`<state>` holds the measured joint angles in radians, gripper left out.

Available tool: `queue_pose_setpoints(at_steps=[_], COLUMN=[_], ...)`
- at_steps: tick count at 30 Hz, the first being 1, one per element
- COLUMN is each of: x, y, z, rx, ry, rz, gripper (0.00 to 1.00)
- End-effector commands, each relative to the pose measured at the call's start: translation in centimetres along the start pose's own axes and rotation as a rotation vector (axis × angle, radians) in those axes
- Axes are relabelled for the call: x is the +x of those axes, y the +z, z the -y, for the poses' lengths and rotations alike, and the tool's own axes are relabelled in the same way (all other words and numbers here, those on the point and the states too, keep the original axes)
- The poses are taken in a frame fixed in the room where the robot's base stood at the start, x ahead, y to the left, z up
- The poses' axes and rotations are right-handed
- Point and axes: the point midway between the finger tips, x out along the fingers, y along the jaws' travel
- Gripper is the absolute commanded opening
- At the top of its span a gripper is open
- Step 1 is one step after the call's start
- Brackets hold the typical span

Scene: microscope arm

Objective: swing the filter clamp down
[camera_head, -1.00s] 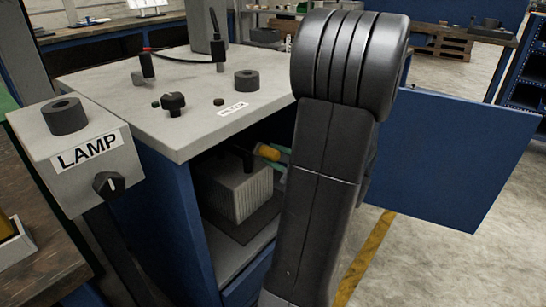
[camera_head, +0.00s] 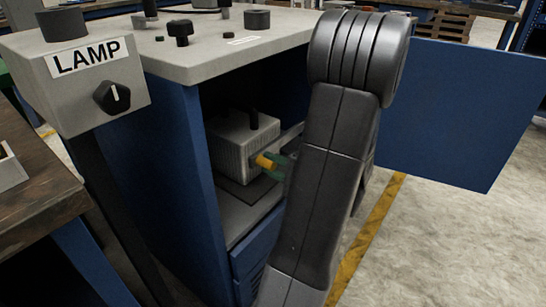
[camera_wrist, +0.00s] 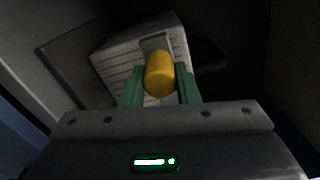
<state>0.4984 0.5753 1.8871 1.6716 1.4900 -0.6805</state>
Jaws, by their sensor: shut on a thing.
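A grey ribbed box (camera_head: 238,143) stands inside the open blue cabinet; it also shows in the wrist view (camera_wrist: 112,66). A yellow knob (camera_head: 263,161) is at the box's right-hand face, below its top edge. In the wrist view the yellow knob (camera_wrist: 160,74) sits on a short grey plate (camera_wrist: 155,43) against the box; this appears to be the filter clamp. My gripper (camera_wrist: 160,80) is shut on the knob, one green finger on each side. In the head view my arm hides much of the gripper (camera_head: 275,163).
The cabinet's side wall (camera_head: 172,170) and grey top (camera_head: 215,55) enclose the box closely. The blue door (camera_head: 450,115) stands open at the right. A LAMP box (camera_head: 75,85) is on the left. Floor is clear right of my arm.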

Motion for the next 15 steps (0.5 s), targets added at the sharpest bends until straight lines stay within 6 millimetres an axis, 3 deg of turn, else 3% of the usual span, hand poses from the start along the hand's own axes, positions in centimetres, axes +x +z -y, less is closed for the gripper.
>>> queue_pose_setpoints(at_steps=[15], x=[-0.04], y=[-0.22], z=[-1.08], rx=[-0.032], ry=[0.005], rz=[-0.002], gripper=[0.0])
